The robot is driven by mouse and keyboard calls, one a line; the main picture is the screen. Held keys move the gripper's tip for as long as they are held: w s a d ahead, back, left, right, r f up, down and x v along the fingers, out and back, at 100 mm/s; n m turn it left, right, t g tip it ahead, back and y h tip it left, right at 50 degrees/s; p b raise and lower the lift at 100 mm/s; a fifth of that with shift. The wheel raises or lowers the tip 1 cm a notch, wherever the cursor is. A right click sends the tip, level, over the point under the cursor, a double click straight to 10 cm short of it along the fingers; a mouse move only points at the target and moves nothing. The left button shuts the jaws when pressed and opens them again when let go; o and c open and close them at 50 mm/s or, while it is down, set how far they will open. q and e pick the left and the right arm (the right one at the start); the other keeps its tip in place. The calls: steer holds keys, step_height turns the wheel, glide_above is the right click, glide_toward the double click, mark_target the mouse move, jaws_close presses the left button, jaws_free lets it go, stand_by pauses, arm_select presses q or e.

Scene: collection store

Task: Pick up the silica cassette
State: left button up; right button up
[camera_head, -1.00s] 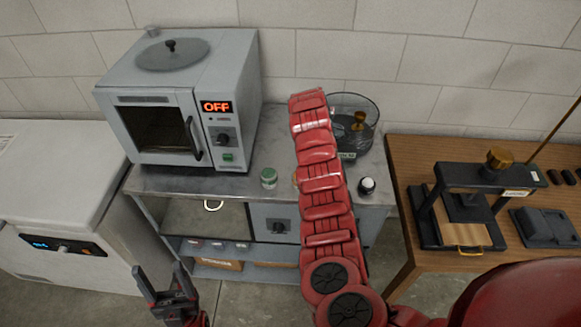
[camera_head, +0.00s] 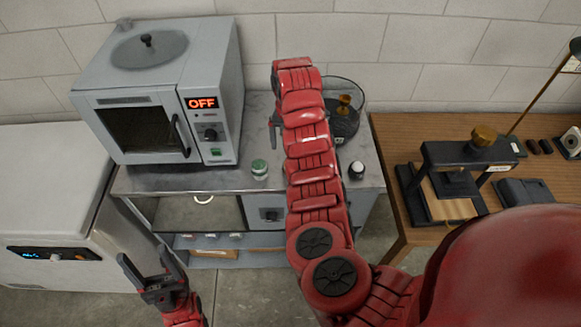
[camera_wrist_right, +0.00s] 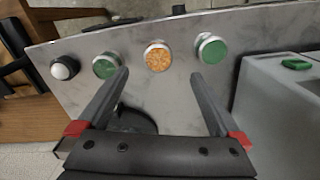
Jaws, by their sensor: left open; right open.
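The silica cassette appears to be the small round holder with orange beads (camera_wrist_right: 158,57) on the grey metal bench top, in the right wrist view. It lies just beyond the tips of my right gripper (camera_wrist_right: 160,76), which is open and empty, roughly centred between the fingers. In the head view my red right arm hides the cassette; only a dark part of that gripper shows at the arm's left side. My left gripper (camera_head: 145,263) is open and empty, low in front of the cabinet.
Green-topped round holders (camera_wrist_right: 106,66) (camera_wrist_right: 211,48) stand on both sides of the cassette. A black holder with a white top (camera_head: 357,169) is near the bench's right end. The oven (camera_head: 160,95) reads OFF. A glass bowl (camera_head: 343,120) stands behind my arm; a wooden table (camera_head: 400,130) is right.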

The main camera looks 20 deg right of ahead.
step_height(320, 180, down, 4)
steer(key=shift+f+b, duration=0.15)
steer(key=shift+b, duration=0.3)
steer(key=shift+f, duration=0.3)
step_height(320, 180, down, 4)
steer(key=p, duration=0.2)
steer(key=shift+d+p, duration=0.15)
steer(key=shift+p, duration=0.2)
steer(key=shift+f, duration=0.6)
steer(key=shift+w, duration=0.1)
steer(key=c, duration=1.5)
steer(key=shift+r, duration=0.1)
